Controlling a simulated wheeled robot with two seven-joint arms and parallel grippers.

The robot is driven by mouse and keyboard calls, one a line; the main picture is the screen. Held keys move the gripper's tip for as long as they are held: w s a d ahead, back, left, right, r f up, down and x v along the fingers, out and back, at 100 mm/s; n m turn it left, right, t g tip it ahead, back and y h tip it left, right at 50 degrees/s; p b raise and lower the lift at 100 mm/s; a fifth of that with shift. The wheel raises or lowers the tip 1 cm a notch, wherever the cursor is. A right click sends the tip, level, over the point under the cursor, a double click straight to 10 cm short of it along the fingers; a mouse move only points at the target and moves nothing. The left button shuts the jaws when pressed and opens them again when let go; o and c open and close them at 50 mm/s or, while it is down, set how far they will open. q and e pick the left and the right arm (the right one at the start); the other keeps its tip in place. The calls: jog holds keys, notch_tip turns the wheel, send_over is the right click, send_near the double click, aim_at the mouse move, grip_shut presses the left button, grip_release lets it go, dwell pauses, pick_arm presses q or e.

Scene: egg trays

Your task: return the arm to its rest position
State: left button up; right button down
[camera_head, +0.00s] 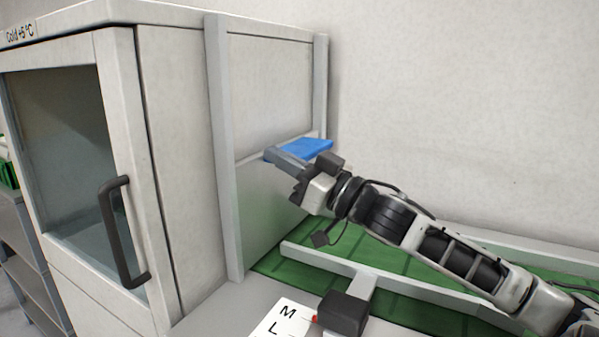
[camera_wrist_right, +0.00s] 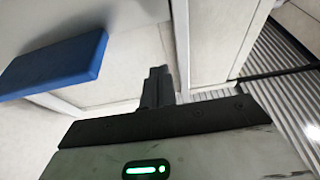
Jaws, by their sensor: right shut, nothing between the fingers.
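My right arm comes in from the right in the head view. Its gripper (camera_head: 275,156) is held up beside the side wall of the cold cabinet (camera_head: 178,150), in front of a blue slab (camera_head: 308,147). In the right wrist view the gripper's fingers (camera_wrist_right: 158,86) are together with nothing between them. The blue slab also shows in that view (camera_wrist_right: 55,66), to the left of the fingers and apart from them. My left gripper is not in either view.
A dark handle (camera_head: 122,230) stands out from the cabinet's glass door. A green surface with pale rails (camera_head: 345,265) runs below my right arm. A white card with letters (camera_head: 283,320) lies at the front, next to a dark block (camera_head: 343,314). Shelving (camera_head: 30,260) stands at the far left.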

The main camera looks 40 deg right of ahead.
jog(key=shift+v, duration=1.75)
jog(key=shift+r, duration=0.1)
